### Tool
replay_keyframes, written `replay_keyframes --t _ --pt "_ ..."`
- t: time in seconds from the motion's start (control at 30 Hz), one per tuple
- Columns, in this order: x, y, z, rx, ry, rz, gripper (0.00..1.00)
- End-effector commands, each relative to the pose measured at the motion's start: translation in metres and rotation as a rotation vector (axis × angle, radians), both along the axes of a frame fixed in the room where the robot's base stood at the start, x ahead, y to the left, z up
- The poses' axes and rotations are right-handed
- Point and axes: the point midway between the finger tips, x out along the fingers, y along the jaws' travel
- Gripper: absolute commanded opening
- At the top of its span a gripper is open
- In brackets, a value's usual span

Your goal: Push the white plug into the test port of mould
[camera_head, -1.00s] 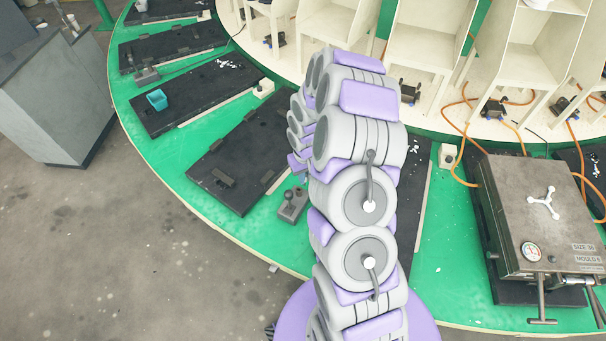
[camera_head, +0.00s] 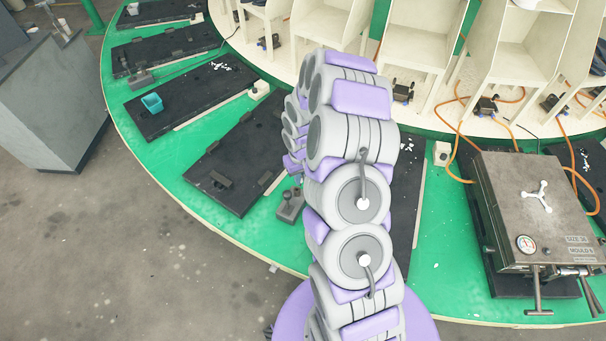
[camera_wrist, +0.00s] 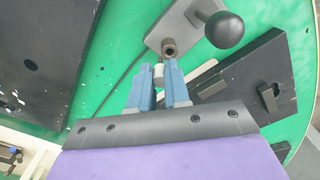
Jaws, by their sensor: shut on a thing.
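In the wrist view, my gripper (camera_wrist: 159,70) has two blue fingers shut on a small white plug (camera_wrist: 159,75). I cannot tell whether the plug touches the socket. In the head view, the grey block (camera_head: 290,206) stands on the green table left of my arm; my arm hides the gripper tips. A closed metal mould (camera_head: 510,195), marked with a size and mould number, sits at the right.
Black plates, such as one left of my arm (camera_head: 240,165), lie around the green round table (camera_head: 190,190). A teal cup (camera_head: 152,103) stands on another plate. Cream stands (camera_head: 425,45) and orange hoses (camera_head: 452,165) are at the back. Grey floor is at the left.

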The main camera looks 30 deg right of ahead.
Motion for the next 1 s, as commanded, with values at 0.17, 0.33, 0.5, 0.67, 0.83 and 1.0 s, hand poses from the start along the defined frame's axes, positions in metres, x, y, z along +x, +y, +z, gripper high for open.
replay_keyframes --t 0.17,0.33,0.5,0.67,0.83,1.0 --pt "0.000 -0.006 -0.001 0.006 0.000 0.000 0.00" --pt "0.000 -0.013 -0.002 0.014 -0.002 -0.001 0.00" --pt "0.000 -0.012 -0.002 0.013 -0.002 0.000 0.00" --pt "0.000 -0.004 -0.001 0.005 0.001 0.001 0.00" --pt "0.000 0.004 0.000 -0.002 0.000 0.003 0.00" --pt "0.000 0.003 -0.001 0.000 0.000 0.004 0.00"
